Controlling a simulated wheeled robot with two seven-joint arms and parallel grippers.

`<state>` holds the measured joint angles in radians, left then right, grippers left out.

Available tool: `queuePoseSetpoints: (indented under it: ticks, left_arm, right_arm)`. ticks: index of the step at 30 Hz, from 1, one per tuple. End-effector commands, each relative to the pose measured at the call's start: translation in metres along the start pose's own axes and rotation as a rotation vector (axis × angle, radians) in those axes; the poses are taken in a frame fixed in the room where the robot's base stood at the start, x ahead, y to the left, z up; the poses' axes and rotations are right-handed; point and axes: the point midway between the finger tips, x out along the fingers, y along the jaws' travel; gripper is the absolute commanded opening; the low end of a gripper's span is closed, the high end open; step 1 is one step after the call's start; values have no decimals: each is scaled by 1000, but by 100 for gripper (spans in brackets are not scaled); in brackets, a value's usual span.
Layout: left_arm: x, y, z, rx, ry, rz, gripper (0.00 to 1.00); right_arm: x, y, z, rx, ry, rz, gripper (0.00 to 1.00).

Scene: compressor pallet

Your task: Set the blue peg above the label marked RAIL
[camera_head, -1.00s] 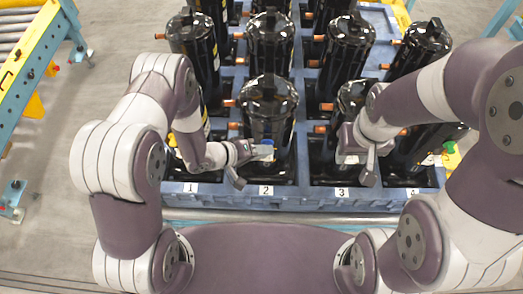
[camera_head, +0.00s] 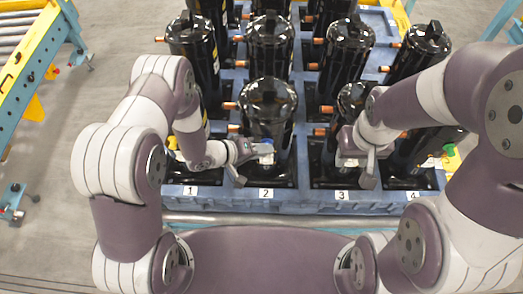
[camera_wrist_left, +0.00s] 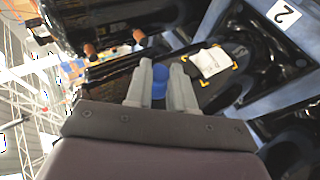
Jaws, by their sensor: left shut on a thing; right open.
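My left gripper (camera_head: 262,152) is shut on the blue peg (camera_wrist_left: 160,82), in front of the black compressor above number 2. In the left wrist view the peg stands between the two grey fingers (camera_wrist_left: 161,92). A white label (camera_wrist_left: 213,62) with yellow corner marks is on the dark compressor surface, just right of the fingertips. Its print is too small to read, so I cannot tell whether it says RAIL. I cannot tell whether the peg touches the compressor. My right gripper (camera_head: 358,166) is open and empty, in front of the compressor above number 3.
Several black compressors with copper stubs stand in rows on the blue pallet (camera_head: 320,205). White number tags, such as tag 2 (camera_head: 266,193), line its front edge. Compressors crowd close around both grippers. A blue and yellow roller conveyor (camera_head: 30,55) stands at left, with open floor between.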

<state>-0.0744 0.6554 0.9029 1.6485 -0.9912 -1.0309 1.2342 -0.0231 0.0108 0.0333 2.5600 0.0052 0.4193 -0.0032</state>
Motion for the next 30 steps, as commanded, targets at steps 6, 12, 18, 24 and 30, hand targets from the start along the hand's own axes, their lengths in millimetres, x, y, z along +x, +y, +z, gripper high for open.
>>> queuePoseSetpoints:
  ticks: [6, 12, 18, 24, 30]
  left_arm:
    - [0, 0, 0, 0, 0, 0, 46]
    - [0, 0, 0, 0, 0, 0, 52]
    - [-7, -1, -1, 0, 2, 0, 52]
    - [-54, -3, -1, -2, 8, -1, 52]
    - [-104, -2, -1, 0, 6, -1, 52]
  right_arm:
    - [0, 0, 0, 0, 0, 0, 43]
    - [0, 0, 0, 0, 0, 0, 43]
    - [3, 0, 0, 0, 0, 0, 43]
    - [14, 0, 2, 0, 0, 0, 43]
    - [20, 0, 2, 0, 0, 0, 43]
